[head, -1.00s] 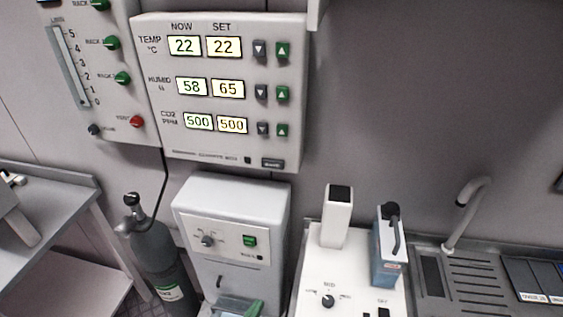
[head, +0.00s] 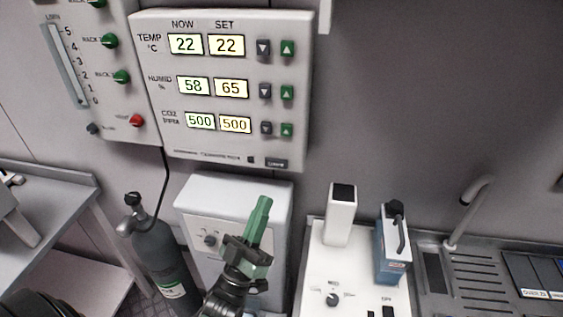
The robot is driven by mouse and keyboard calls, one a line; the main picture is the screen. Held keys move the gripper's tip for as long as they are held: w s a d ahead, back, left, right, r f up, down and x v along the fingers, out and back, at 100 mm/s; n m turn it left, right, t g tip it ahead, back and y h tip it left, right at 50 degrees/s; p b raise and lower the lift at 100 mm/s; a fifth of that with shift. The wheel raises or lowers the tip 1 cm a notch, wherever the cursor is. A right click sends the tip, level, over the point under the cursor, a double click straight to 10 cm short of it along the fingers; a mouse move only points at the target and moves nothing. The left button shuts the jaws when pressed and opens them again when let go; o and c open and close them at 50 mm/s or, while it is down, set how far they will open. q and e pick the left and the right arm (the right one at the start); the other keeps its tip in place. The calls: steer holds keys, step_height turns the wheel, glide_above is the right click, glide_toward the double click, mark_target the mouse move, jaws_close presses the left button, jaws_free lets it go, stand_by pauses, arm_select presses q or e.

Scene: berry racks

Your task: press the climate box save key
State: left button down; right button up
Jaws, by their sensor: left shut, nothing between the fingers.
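The climate box (head: 205,65) is a pale panel on the wall. It shows temp 22 now and 22 set, humidity 58 now and 65 set, CO2 500 and 500. The save key (head: 277,163) is a small dark key at its lower right edge; its label is too blurred to read. My left gripper (head: 263,203) is in front of the white machine below the box. Its green fingers are shut with nothing between them and point up, below the save key and apart from it. My right gripper is not in view.
A panel with green and red buttons (head: 110,75) adjoins the box on the left. A grey gas cylinder (head: 160,255) stands below. A white machine (head: 215,195) is behind my gripper. A white device with a blue handheld unit (head: 391,250) stands right. The wall right of the box is clear.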

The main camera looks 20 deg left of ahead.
mark_target(276, 163)
arm_select(q)
steer(key=shift+s+r, duration=0.15)
steer(key=shift+r, duration=0.15)
steer(key=w+a+b, duration=0.2)
steer(key=w, duration=0.6)
steer(key=shift+w+b, duration=0.3)
steer(key=shift+b, duration=0.1)
steer(key=shift+w+a, duration=0.1)
stand_by(1.8)
steer(key=shift+w+a, duration=0.1)
steer(key=shift+w, duration=0.25)
